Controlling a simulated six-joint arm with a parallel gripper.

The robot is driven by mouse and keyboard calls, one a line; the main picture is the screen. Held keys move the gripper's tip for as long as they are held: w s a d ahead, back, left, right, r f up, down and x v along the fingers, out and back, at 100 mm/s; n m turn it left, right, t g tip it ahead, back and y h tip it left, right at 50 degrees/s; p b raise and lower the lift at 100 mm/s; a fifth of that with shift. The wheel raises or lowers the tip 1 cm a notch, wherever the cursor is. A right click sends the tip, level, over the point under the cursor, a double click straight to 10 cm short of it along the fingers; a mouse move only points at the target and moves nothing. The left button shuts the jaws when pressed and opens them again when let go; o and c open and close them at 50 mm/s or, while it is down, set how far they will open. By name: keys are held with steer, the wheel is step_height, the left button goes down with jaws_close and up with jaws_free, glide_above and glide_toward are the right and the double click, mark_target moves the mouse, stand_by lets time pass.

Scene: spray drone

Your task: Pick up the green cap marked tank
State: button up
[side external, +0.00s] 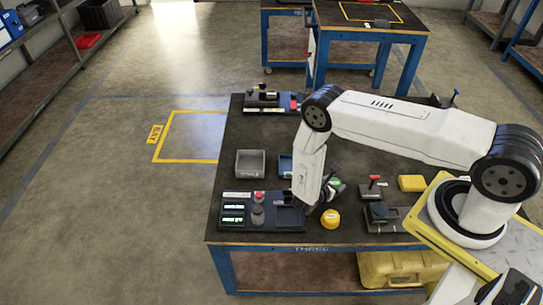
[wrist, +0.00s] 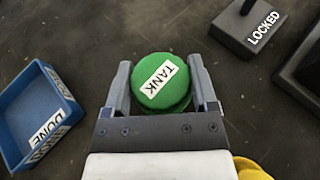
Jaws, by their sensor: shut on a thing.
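The green cap (wrist: 166,76) with a white label reading TANK sits between the two fingers of my gripper (wrist: 161,88) in the wrist view. The fingers press on its left and right sides. A second green edge shows just below its top. In the side view my gripper (side external: 327,188) is low over the dark table, and a bit of green (side external: 338,186) shows beside it. My arm hides most of the cap there. I cannot tell whether the cap is clear of the surface.
A blue tray marked DONE (wrist: 70,97) lies left of the cap. A dark block marked LOCKED (wrist: 240,36) is at upper right. A yellow round thing (side external: 330,219), a grey tray (side external: 250,163) and a control panel (side external: 233,213) stand on the table (side external: 225,180).

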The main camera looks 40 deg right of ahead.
steer(key=shift+r, duration=0.55)
steer(key=s+a+r, duration=0.4)
steer(key=s+r, duration=0.6)
steer(key=s, duration=0.3)
steer(key=shift+s+r, duration=0.25)
steer(key=shift+w, duration=0.1)
steer(key=w+a+r+n+t+y, duration=0.2)
steer(key=a+n+t+y, duration=0.2)
steer(key=a+n+t, duration=0.4)
steer(key=shift+w+a+t, duration=0.2)
steer(key=shift+a+t, duration=0.1)
steer(key=shift+a, duration=2.25)
steer(key=shift+w+f, duration=0.1)
steer(key=shift+f, duration=0.05)
